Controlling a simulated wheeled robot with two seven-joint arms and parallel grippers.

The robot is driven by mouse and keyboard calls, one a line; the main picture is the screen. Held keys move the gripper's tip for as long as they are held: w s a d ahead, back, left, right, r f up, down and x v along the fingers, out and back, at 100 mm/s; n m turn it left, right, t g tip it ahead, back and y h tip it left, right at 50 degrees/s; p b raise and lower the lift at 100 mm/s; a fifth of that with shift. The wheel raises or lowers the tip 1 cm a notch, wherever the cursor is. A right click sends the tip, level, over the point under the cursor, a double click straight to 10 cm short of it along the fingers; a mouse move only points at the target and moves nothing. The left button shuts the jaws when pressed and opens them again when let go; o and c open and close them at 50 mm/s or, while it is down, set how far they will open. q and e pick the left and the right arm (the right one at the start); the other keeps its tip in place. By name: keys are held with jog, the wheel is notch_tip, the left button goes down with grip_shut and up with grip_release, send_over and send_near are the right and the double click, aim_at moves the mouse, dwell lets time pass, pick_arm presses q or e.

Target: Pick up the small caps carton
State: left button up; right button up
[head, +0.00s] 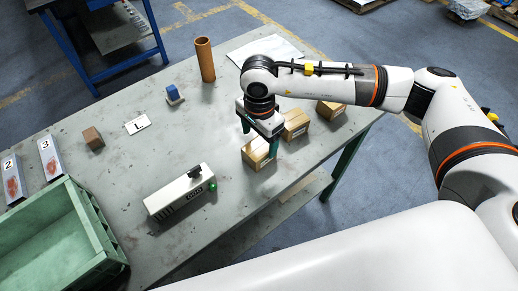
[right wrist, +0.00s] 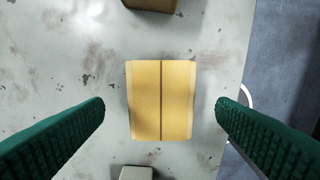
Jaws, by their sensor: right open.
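Several brown cardboard cartons stand in a row on the grey table (head: 140,90). The nearest carton (head: 256,156) is under my right gripper (head: 260,138); a second carton (head: 296,122) and a third carton (head: 330,109) stand behind it to the right. No printing is readable, so I cannot tell by label which is the small caps carton. In the right wrist view, the nearest carton (right wrist: 145,100) shows its tan top with a dark seam, between the two green fingers. The fingers are open, with a gap on both sides. My left gripper is not in view.
A grey device with a green button (head: 180,193) stands in front of the cartons. A green crate (head: 103,243) is at the left, near numbered trays 2 and 3.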

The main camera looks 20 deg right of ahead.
aim_at(259, 147)
notch_tip(259, 147, down, 4)
jog(key=shift+s+r+p, duration=0.1)
jog(key=shift+r+p, duration=0.05)
jog(key=shift+p, duration=0.45)
jog(key=shift+f, duration=0.5)
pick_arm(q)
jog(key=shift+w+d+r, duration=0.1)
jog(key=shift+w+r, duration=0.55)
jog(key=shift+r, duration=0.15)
pick_arm(e)
jog(key=c, duration=1.3)
